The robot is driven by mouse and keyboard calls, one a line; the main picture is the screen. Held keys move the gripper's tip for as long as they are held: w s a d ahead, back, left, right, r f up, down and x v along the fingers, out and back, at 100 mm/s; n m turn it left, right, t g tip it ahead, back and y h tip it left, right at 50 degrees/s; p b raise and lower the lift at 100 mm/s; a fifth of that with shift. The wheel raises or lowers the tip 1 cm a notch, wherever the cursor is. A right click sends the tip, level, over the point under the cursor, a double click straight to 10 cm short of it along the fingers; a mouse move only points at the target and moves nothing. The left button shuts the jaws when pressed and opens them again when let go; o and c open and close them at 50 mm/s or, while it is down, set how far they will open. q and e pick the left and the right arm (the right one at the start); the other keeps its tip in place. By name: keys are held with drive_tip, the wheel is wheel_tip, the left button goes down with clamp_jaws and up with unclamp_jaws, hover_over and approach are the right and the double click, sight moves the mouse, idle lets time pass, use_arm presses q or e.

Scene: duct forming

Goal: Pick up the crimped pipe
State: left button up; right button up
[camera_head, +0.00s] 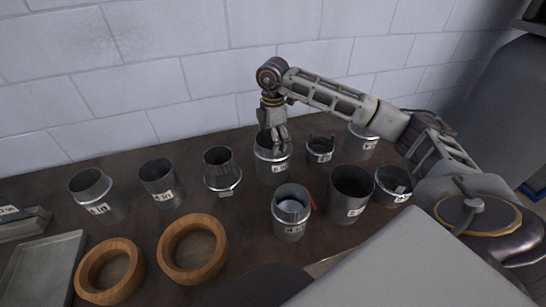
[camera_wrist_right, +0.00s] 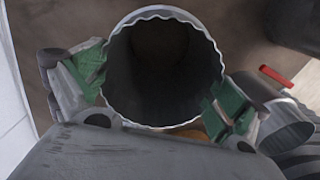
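The crimped pipe (camera_wrist_right: 163,75) is a grey metal cylinder with a wavy rim, seen from above in the right wrist view. In the head view it (camera_head: 272,168) appears upright in the back middle of the table, with a label on its side. My right gripper (camera_head: 274,136) points down at its top. In the right wrist view the green-padded fingers (camera_wrist_right: 158,90) are spread wide on opposite sides of the rim, with the pads right at its edge. Whether both pads press on it is unclear. My left gripper is not in view.
Labelled pipes stand close by: one at left (camera_head: 222,170), a small one at right (camera_head: 320,150), and one in front (camera_head: 291,213) beside a red piece. Two wooden rings (camera_head: 84,277) and a metal tray (camera_head: 22,275) lie at front left. A white block wall (camera_head: 150,80) rises behind.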

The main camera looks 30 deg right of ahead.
drive_tip(key=c, duration=1.1)
drive_tip(key=shift+o, duration=0.2)
drive_tip(key=shift+r, duration=0.1)
wheel_tip(320, 180, up, 10)
drive_tip(key=shift+b, duration=0.35)
